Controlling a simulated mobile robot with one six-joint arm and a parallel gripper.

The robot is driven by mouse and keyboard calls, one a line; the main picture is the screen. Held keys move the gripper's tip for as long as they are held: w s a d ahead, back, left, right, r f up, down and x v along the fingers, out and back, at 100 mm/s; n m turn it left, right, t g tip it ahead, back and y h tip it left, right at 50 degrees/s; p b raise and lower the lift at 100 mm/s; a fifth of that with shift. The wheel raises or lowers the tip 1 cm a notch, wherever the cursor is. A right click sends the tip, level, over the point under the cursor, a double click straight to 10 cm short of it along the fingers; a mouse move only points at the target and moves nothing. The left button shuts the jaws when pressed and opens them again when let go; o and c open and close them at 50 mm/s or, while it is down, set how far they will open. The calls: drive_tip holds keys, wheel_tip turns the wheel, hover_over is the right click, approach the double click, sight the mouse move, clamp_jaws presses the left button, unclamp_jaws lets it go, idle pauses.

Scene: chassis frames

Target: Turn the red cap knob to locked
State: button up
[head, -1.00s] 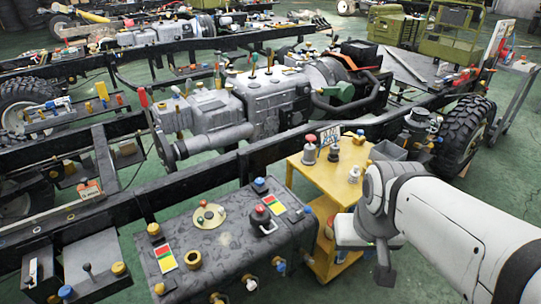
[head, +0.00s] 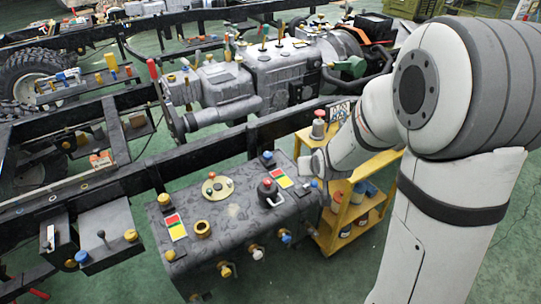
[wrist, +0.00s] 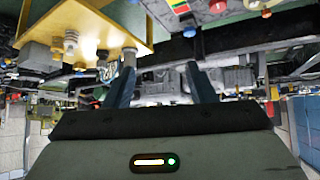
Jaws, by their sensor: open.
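The red cap knob (head: 268,186), red on a dark base, stands on top of the dark grey tank (head: 235,215), beside a red, yellow and green label (head: 281,179). A red cap at the top of the wrist view (wrist: 218,6) appears to be this knob, cut by the edge. I cannot read its position. In the wrist view my gripper (wrist: 161,65) is open, with nothing seen between its two fingers. The knob lies beyond the fingers, apart from them. In the head view my arm reaches to the tank's right end, and its fingers are not clear.
A yellow cart (head: 352,215) with jars stands right of the tank and carries another red-capped item (head: 319,124). Beside the knob is a blue knob (head: 267,158). A second label (head: 175,226) and a brass ring (head: 202,229) are at the tank's left. A black frame rail runs behind.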

sight(269, 185)
drive_tip(key=w+a+f+t+y, duration=0.1)
drive_tip(key=w+a+f, duration=0.1)
drive_tip(key=f, duration=0.2)
drive_tip(key=w+a+f+n+t+y, duration=0.1)
drive_tip(key=w+a+f+t, duration=0.1)
drive_tip(key=f, duration=0.3)
drive_tip(key=w+a+f+t+y+p, duration=0.1)
drive_tip(key=w+a+f+t, duration=0.1)
drive_tip(key=a+f, duration=0.2)
drive_tip(key=shift+w+a+f+n+y, duration=0.2)
drive_tip(key=shift+w+n+y, duration=0.1)
drive_tip(key=shift+w+n, duration=0.1)
drive_tip(key=s+f+t, duration=0.1)
drive_tip(key=s+a+f+t+y, duration=0.1)
drive_tip(key=f, duration=0.1)
drive_tip(key=s+a+f, duration=0.1)
drive_tip(key=f, duration=0.1)
drive_tip(key=shift+s+a+n+t+y+p, duration=0.1)
drive_tip(key=shift+s+n+t+y+p, duration=0.2)
drive_tip(key=shift+s+t+y, duration=0.1)
drive_tip(key=shift+p+x, duration=0.8)
drive_tip(key=shift+x, duration=3.05)
drive_tip(key=shift+c, duration=0.4)
drive_tip(key=c, duration=0.9)
drive_tip(key=shift+o, duration=0.2)
